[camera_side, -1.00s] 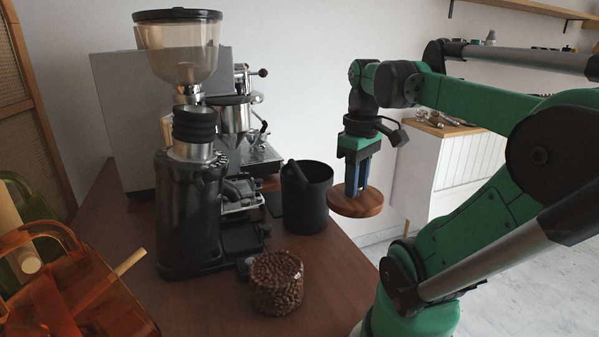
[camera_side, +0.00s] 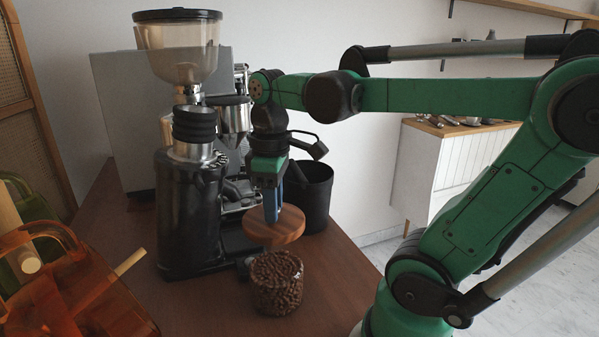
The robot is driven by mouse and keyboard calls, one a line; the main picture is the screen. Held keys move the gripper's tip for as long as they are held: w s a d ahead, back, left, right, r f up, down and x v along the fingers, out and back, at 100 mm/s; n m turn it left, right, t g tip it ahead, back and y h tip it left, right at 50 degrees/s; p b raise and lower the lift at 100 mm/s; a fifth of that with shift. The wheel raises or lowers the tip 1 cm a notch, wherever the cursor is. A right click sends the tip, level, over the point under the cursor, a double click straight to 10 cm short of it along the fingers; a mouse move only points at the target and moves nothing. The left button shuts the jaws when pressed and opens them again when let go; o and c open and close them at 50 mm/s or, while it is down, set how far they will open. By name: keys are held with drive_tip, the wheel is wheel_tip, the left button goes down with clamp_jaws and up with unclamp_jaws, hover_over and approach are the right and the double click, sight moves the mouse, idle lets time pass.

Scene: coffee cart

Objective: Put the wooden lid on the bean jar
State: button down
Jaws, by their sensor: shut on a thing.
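The wooden lid (camera_side: 285,229) is a round brown disc held roughly level in the air. My gripper (camera_side: 272,214) is shut on the top of the lid, with its blue fingers pointing down; the exact grasp point is small in this view. The bean jar (camera_side: 277,284) is clear, full of dark beans, and stands upright and open on the brown table. The lid shows just above the jar's back rim in the picture. A gap in height or depth between them cannot be told exactly.
A black grinder (camera_side: 190,215) with a bean hopper stands left of the jar, close to my gripper. A black bin (camera_side: 318,195) stands behind the lid. Orange and green transparent containers (camera_side: 75,285) are at the left front. The table right of the jar (camera_side: 340,275) is clear.

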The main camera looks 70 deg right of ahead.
drive_tip(key=shift+f, duration=3.15)
drive_tip(key=shift+f, duration=0.15)
drive_tip(key=shift+c, duration=0.2)
unclamp_jaws()
drive_tip(key=shift+r, duration=3.5)
drive_tip(key=shift+c, duration=0.3)
